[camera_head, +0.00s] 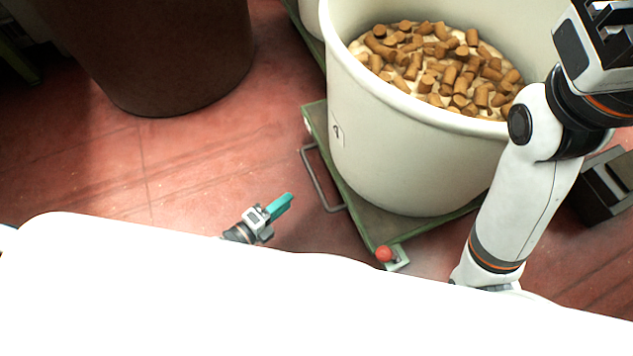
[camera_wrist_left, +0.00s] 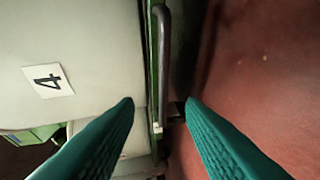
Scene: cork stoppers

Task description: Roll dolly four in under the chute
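Dolly four is a low green platform (camera_head: 365,215) under a big cream tub (camera_head: 420,155) full of corks (camera_head: 450,75). A plate with a 4 (camera_wrist_left: 48,80) is on the tub wall in the left wrist view. The dolly's grey bar handle (camera_head: 322,182) is on its left side. My left gripper (camera_head: 286,200) is left of the handle and below it in the head view. In the left wrist view its teal fingers are wide apart and empty, with the handle (camera_wrist_left: 165,60) ahead, in line with the gap. My right arm (camera_head: 525,190) shows at the right; its fingers do not show.
A red knob (camera_head: 384,254) is on the dolly's near corner. A large dark brown container (camera_head: 160,50) stands at the upper left. Another cream tub is partly seen behind. Red floor (camera_head: 200,170) is clear left of the dolly. I cannot make out a chute.

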